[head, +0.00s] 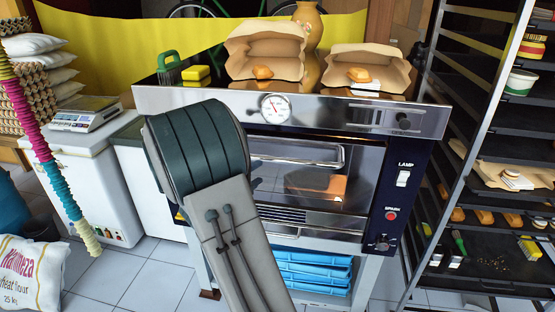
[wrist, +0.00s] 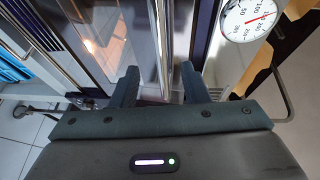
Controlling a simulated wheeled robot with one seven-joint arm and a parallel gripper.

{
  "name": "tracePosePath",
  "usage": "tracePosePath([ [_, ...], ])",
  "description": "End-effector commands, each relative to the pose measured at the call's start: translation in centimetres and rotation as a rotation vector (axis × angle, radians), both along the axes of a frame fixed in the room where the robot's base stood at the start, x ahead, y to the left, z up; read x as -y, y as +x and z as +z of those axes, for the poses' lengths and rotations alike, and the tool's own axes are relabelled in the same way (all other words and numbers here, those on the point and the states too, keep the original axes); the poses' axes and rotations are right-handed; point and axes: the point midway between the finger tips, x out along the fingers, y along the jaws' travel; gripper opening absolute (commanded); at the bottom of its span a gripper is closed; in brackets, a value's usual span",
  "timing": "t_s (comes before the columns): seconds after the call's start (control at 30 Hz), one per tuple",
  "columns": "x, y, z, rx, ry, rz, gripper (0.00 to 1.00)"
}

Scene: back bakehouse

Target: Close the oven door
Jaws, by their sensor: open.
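The oven (head: 375,165) stands in the middle of the head view, with a round dial on its steel front panel. Its door (head: 320,185) has a dark glass window and a steel bar handle (head: 300,152) along the top. My arm covers the door's left part, so I cannot tell how far it stands open. In the wrist view, my gripper (wrist: 158,70) is open and empty. Its two fingers point at the oven front, with a steel strip of the door (wrist: 163,35) between their lines. I cannot tell whether they touch it. The head view hides my gripper behind my arm.
Paper bags with bread (head: 265,50) stand on the oven top, near a green brush (head: 168,70) and yellow sponge. A tray rack (head: 470,130) stands close on the right. A white chest with a scale (head: 85,115) is at left. Blue crates (head: 310,268) sit below the oven.

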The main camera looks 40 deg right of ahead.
Motion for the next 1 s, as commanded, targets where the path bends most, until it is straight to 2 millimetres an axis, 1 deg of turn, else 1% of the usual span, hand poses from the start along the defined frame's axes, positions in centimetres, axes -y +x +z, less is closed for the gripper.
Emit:
tracePosePath([
  [0.03,1.1,0.2,0.2,-0.001,-0.002,-0.006,0.41],
  [0.3,6.6,2.0,-0.4,-0.003,0.0,-0.003,0.41],
  [0.4,8.2,2.6,-0.6,-0.002,-0.001,-0.001,0.41],
  [0.5,9.4,3.1,-0.8,-0.002,0.0,0.001,0.41],
  [0.6,10.3,3.3,-1.0,-0.002,0.0,0.002,0.41],
  [0.7,10.7,3.5,-1.1,-0.001,0.002,0.003,0.41],
  [0.97,10.8,3.5,-1.1,-0.001,0.001,0.003,0.41],
  [1.0,10.8,3.5,-1.1,-0.001,0.001,0.003,0.36],
])
